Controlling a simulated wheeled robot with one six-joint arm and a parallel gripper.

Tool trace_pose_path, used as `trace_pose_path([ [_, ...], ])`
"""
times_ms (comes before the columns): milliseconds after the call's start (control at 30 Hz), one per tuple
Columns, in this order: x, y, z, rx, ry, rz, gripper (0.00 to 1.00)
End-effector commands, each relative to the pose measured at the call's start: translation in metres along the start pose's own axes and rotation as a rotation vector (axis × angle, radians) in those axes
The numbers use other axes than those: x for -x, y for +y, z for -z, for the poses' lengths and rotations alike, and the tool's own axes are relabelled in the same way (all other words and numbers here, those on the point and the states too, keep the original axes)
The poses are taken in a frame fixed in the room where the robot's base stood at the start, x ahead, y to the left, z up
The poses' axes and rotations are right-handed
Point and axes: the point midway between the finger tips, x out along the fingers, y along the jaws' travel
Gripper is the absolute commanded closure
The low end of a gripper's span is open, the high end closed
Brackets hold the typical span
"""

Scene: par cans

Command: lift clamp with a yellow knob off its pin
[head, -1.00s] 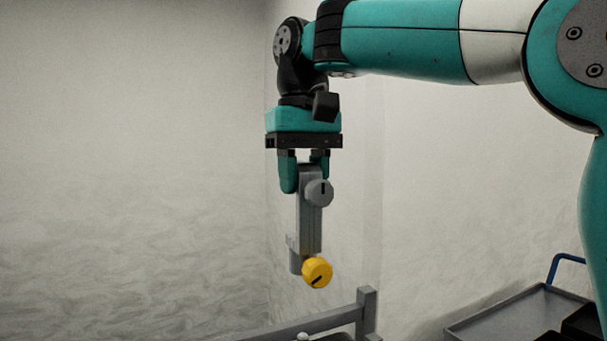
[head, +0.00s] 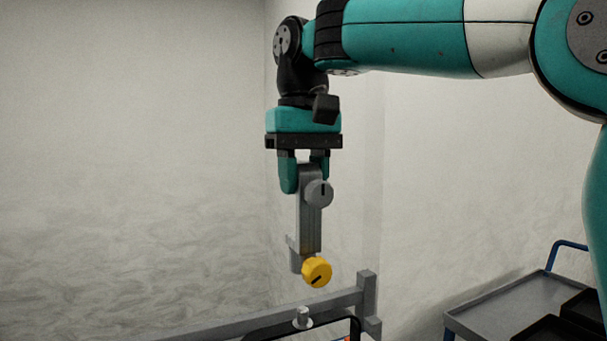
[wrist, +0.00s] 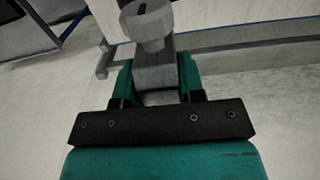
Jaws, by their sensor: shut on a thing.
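The clamp (head: 309,228) is a grey upright piece with a grey knob near its top and a yellow knob (head: 317,272) at its lower end. My gripper (head: 304,172) points down and is shut on the top of the clamp, which hangs upright in the air. The yellow knob is hidden there. A short pale pin (head: 303,318) stands on the grey rail below, apart from the clamp.
A grey rail (head: 235,322) with an upright end post (head: 367,300) runs along the bottom. A dark-framed object (head: 340,322) is partly visible in front of it. A grey cart (head: 490,312) with a blue handle and black trays stands at the right. The air around the clamp is clear.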

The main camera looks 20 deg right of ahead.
Motion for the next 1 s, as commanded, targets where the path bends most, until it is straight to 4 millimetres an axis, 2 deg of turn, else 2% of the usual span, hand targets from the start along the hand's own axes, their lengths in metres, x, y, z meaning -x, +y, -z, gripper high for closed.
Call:
trace_pose_path([
  [1000, -0.043, 0.000, 0.000, 0.000, 0.000, 0.000, 1.00],
])
